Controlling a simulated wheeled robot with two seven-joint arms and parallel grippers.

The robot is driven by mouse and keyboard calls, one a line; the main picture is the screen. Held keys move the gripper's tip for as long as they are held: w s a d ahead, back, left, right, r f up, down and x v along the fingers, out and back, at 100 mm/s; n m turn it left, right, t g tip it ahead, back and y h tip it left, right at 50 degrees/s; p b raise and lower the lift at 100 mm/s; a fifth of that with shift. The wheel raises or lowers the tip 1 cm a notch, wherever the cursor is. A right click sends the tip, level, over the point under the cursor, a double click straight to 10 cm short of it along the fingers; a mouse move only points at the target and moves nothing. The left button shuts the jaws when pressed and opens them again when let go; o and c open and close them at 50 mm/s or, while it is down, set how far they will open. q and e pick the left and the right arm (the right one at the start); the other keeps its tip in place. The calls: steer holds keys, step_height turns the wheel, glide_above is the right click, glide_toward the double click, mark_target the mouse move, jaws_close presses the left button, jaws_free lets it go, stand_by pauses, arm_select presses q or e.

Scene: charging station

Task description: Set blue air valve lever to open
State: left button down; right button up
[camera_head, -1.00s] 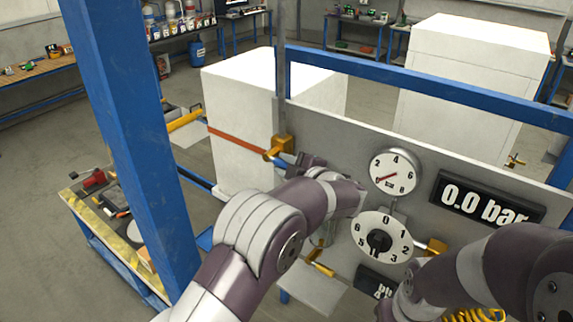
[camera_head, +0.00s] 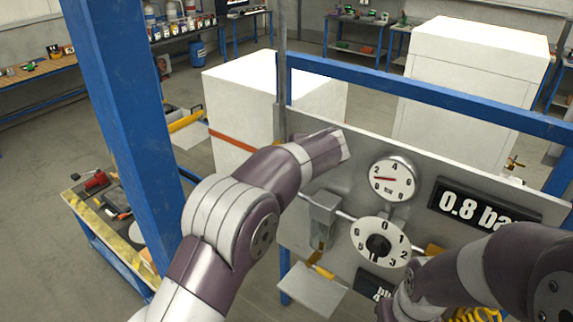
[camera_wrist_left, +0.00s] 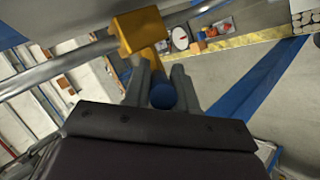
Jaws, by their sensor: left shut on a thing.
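The blue valve lever (camera_wrist_left: 162,96) shows in the left wrist view as a round blue handle end. It joins a yellow valve body (camera_wrist_left: 139,30) on a grey pipe. My left gripper (camera_wrist_left: 163,82) is shut on the lever, with one finger on each side of it. In the head view my left arm reaches to the panel's upper left, and its wrist hides the gripper, the lever and the valve. The digital display (camera_head: 485,207) reads 0.8 bar. The round pressure gauge (camera_head: 392,180) has its red needle pointing left.
The grey panel (camera_head: 300,222) carries a white numbered dial (camera_head: 380,243) with a black knob. A blue post (camera_head: 125,130) stands left of my left arm. My right arm covers the panel's lower right; its gripper does not show.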

arm_select(q)
steer(key=shift+w+a+r+g+h, duration=0.1)
steer(key=shift+a+r+g+h, duration=0.05)
steer(key=shift+r+g+h, duration=0.3)
steer(key=shift+f, duration=0.1)
steer(key=c, duration=1)
jaws_free()
steer(key=shift+a, duration=0.1)
steer(key=shift+s+r+b, duration=0.2)
steer(key=shift+b, duration=0.1)
steer(key=b+v, duration=0.3)
steer(key=v, duration=0.9)
steer(key=shift+b, duration=0.3)
